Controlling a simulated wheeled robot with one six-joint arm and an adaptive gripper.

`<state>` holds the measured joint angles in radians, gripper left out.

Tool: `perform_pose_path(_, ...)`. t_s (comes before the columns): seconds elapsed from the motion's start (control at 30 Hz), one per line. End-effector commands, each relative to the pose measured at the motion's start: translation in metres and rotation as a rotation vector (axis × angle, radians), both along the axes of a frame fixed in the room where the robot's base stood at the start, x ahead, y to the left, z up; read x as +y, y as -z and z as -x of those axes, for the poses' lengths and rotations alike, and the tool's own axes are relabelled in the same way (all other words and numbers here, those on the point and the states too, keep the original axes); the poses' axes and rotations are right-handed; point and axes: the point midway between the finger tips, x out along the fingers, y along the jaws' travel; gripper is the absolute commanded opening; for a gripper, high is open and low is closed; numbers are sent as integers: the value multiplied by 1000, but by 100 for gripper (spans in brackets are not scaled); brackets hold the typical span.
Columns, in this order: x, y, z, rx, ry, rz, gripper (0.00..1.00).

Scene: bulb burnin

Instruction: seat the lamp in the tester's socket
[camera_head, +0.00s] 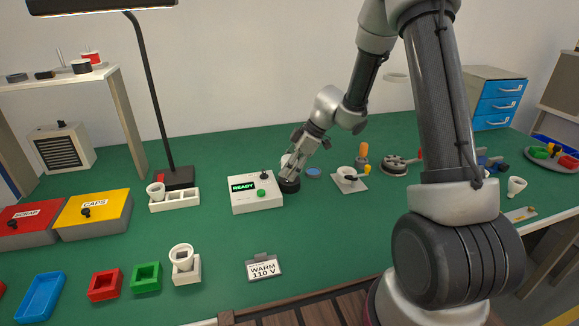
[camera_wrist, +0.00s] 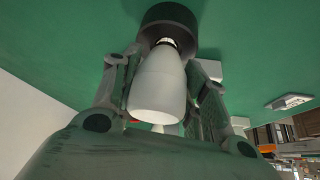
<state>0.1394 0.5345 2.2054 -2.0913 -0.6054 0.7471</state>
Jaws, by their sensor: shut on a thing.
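The tester (camera_head: 268,203) is a white box with a lit READY display and a green button. Its round black socket (camera_head: 290,186) is at the box's right side and also shows at the top of the wrist view (camera_wrist: 180,13). My gripper (camera_head: 294,160) is above the socket, tilted, and shut on the white lamp (camera_wrist: 158,85). In the wrist view the lamp's narrow threaded end points at the socket, with some thread visible at its mouth. I cannot tell how deep the end sits. In the head view my fingers hide most of the lamp.
A blue disc (camera_head: 314,173) and a small plate with a white cup-like part (camera_head: 347,174) are close right of the socket. A white tray (camera_head: 182,203) and black desk lamp (camera_head: 152,90) stand left. The green mat in front of the tester is mostly clear, with a WARM 110 V card (camera_head: 264,268).

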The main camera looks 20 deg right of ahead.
Motion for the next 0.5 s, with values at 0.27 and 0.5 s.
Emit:
perform_pose_path(0.27,0,2,0,0,0,0,21)
perform_pose_path(0.5,0,2,0,0,0,0,69)
